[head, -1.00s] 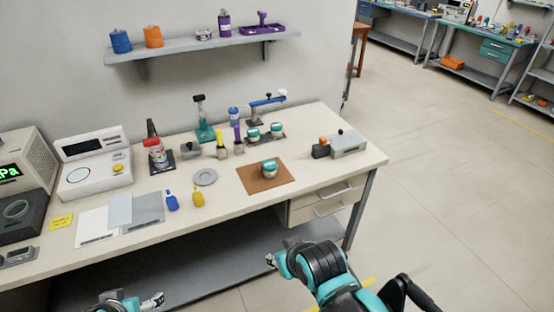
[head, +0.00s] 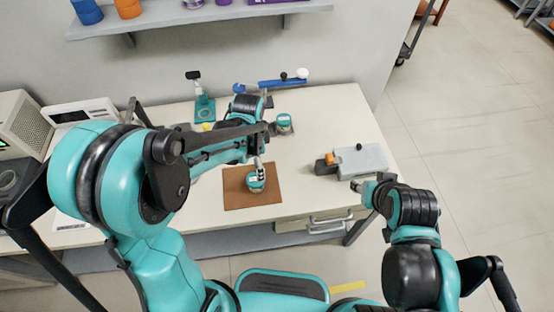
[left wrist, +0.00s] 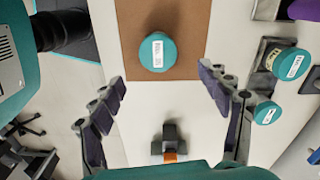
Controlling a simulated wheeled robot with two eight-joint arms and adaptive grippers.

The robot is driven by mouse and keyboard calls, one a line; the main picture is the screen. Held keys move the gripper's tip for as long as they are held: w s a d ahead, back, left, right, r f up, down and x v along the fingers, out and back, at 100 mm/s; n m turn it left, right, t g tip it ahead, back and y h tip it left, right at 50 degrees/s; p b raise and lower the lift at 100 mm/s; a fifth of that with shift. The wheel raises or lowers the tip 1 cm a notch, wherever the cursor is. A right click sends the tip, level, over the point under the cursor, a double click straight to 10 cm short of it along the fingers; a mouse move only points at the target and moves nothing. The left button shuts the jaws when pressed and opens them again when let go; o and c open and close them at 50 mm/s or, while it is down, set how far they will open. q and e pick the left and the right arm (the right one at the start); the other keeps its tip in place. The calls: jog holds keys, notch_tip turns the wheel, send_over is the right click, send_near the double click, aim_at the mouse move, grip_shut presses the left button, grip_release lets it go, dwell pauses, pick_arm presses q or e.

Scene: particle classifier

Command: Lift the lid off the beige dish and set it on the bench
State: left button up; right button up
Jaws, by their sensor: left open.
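The beige dish with a teal lid (head: 256,184) stands on the brown mat (head: 238,200) on the bench. The left wrist view shows the teal lid (left wrist: 158,54) from above, with a white label on it; the dish body is hidden beneath it. My left gripper (head: 260,164) is above the dish, partly covering it in the head view. In the left wrist view its fingers (left wrist: 163,84) are spread wide and empty, with the lid beyond the tips and between their lines. My right gripper (head: 359,185) hangs near the bench's front right; its finger gap is unclear.
Other teal-lidded dishes (left wrist: 289,63) stand on a dark stand near the mat. A grey box with an orange part (head: 358,161) stands right of the mat. A blue-armed device (head: 270,85) is at the back. Bare bench top (head: 330,115) lies right of the dishes.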

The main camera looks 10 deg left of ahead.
aim_at(251, 179)
pick_arm(q)
jog(key=f, duration=0.1)
jog(key=f+b, duration=0.1)
jog(key=shift+s+a+f, duration=0.1)
jog(key=shift+s+f, duration=0.1)
jog(key=shift+f, duration=0.2)
notch_tip(251, 179, down, 5)
jog(key=shift+b, duration=1.1)
jog(key=shift+r, duration=0.1)
jog(key=c, duration=1.2)
